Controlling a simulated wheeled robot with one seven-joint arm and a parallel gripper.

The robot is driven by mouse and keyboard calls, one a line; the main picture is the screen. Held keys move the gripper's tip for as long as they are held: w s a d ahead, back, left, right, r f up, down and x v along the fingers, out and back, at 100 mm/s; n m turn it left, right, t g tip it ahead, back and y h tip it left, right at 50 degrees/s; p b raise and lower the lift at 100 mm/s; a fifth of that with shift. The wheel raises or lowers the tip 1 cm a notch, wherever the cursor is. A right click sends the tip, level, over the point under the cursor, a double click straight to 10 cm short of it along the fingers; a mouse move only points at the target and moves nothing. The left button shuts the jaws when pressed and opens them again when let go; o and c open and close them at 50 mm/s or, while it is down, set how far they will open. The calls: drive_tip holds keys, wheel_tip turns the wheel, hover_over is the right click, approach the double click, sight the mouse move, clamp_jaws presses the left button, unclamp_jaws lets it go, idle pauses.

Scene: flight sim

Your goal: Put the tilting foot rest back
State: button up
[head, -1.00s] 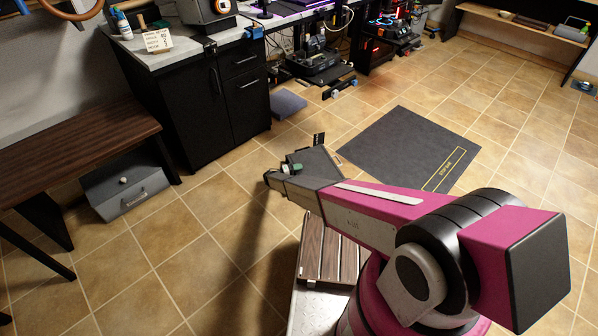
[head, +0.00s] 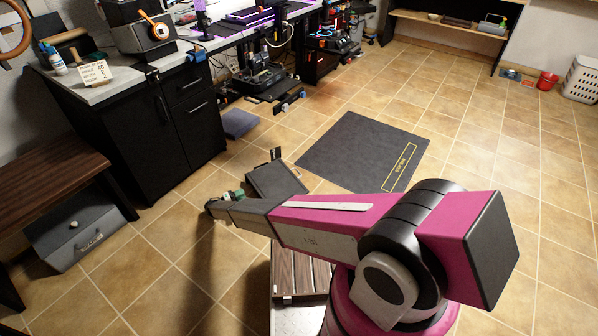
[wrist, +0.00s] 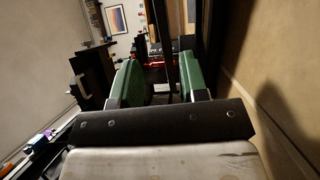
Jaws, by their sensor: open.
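A dark, flat, slanted slab (head: 277,181) on the floor just beyond my arm looks like the foot rest. A small upright black piece stands at its far edge, and my arm hides its near side. My gripper (head: 238,193) is low beside the slab's left end; I cannot tell whether they touch. In the wrist view my gripper (wrist: 160,72) has its two green fingers apart. A dark upright shape rises behind the gap, and nothing is clearly held.
A dark floor mat (head: 350,140) with a yellow mark lies beyond the slab. A blue-grey pad (head: 238,123) lies by the black cabinet (head: 165,135). A grey drawer box (head: 75,228) is under the wooden bench (head: 40,165) at left.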

drive_tip(key=s+d+r+m+g+y, duration=0.1)
drive_tip(key=s+d+r+g+y, duration=0.35)
drive_tip(key=d+r, duration=1.05)
drive_tip(key=s+d+r+m+g+y, duration=0.25)
drive_tip(key=s+d+r+g, duration=0.2)
drive_tip(key=d+r, duration=0.95)
drive_tip(key=s+d+r+m+t+y, duration=0.1)
drive_tip(key=s+d+r+y, duration=0.9)
drive_tip(key=s+d+r, duration=0.6)
wheel_tip(320, 180, up, 4)
drive_tip(key=shift+s, duration=1.2)
drive_tip(key=shift+m, duration=0.25)
